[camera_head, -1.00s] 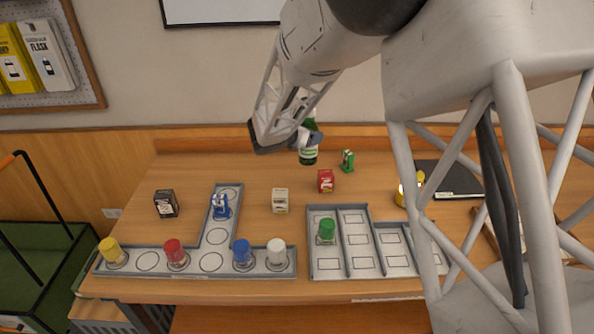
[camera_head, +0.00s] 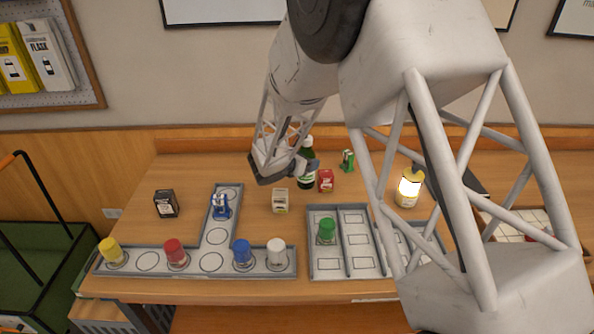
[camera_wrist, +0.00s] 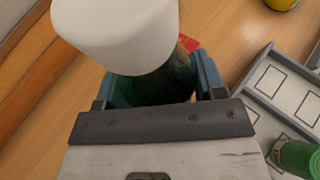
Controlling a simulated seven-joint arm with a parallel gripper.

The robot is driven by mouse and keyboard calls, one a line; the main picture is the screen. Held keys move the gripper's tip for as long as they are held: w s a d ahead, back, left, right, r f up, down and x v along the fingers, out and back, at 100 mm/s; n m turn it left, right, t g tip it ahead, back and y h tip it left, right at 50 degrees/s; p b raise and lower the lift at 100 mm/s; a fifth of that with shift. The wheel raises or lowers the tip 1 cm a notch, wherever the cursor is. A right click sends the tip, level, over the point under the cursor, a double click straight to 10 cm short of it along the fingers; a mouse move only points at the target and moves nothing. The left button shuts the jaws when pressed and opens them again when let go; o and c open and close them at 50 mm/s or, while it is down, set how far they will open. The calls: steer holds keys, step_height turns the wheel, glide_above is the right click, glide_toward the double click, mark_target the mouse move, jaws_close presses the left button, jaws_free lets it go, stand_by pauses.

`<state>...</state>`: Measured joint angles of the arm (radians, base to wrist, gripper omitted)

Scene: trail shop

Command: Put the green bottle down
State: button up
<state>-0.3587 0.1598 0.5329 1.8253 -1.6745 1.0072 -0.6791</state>
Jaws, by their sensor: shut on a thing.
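The green bottle (camera_head: 308,179) is dark green with a pale label and looks close to upright. My gripper (camera_head: 300,164) is shut around it, between the cream box and the red box on the table. In the wrist view the dark green body of the bottle (camera_wrist: 158,85) lies between the two blue-grey fingers of my gripper (camera_wrist: 155,90). A large white rounded shape (camera_wrist: 118,30) covers part of the bottle there. I cannot tell whether the bottle's base touches the table.
The cream box (camera_head: 280,200), red box (camera_head: 326,180) and green item (camera_head: 347,160) stand near the bottle. A T-shaped tray (camera_head: 214,237) holds several capped jars. A divided tray (camera_head: 358,262) holds a green-capped jar (camera_head: 326,230). A lit lantern (camera_head: 409,188) stands right.

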steer(key=shift+w, duration=0.15)
steer(key=w+a+f, duration=0.1)
steer(key=w+a, duration=0.1)
steer(key=w, duration=1.3)
steer(key=shift+w+a+f, duration=0.2)
steer(key=shift+w+a, duration=0.05)
steer(key=shift+a, duration=0.1)
steer(key=shift+f, duration=0.1)
stand_by(0.3)
steer(key=shift+f, duration=1.65)
steer(key=shift+f, duration=0.15)
steer(key=o, duration=1.1)
